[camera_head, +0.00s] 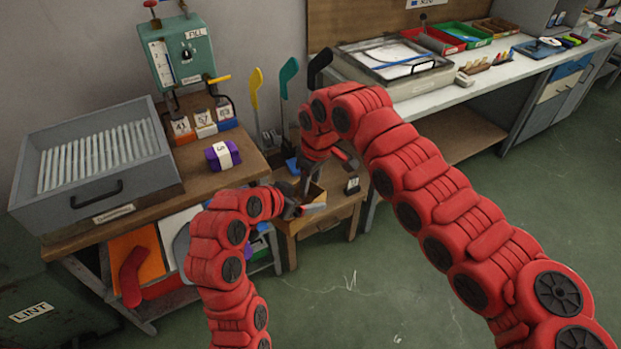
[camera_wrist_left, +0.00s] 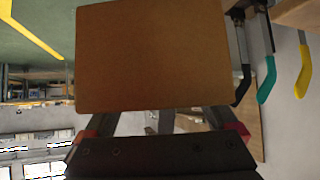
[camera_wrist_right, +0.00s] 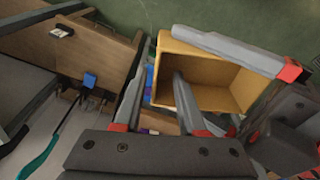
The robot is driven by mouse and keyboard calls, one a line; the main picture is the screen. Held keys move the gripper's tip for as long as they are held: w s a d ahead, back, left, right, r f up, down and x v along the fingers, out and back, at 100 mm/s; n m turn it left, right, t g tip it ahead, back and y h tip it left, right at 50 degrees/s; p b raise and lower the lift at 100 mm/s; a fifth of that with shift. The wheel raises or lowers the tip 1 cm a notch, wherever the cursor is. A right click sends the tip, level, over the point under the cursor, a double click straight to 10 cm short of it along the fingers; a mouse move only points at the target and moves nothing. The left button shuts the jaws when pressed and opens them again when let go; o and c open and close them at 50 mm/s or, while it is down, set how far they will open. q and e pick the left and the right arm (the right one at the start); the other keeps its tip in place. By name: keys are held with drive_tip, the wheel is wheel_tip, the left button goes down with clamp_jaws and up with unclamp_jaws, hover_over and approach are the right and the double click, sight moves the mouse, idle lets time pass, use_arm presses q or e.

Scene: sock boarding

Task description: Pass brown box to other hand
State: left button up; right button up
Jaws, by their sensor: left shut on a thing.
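The brown box (camera_head: 316,194) is an open-topped box held up in front of the low wooden stand. Its flat brown face (camera_wrist_left: 152,58) fills the upper middle of the left wrist view. My left gripper (camera_head: 306,208) is shut on the box; one of its grey fingers lies along the box's upper wall in the right wrist view. My right gripper (camera_head: 305,184) is just above the box. In the right wrist view its fingers (camera_wrist_right: 154,85) are apart, one left of the box and one over its opening (camera_wrist_right: 212,82). I cannot tell whether they touch it.
The left workbench holds a purple roll (camera_head: 222,155) and a grey tray (camera_head: 150,183). Yellow, teal and black sock boards stand behind my grippers. The green floor at right is clear.

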clamp_jaws()
drive_tip(key=shift+a, duration=0.1)
drive_tip(key=shift+s, duration=0.1)
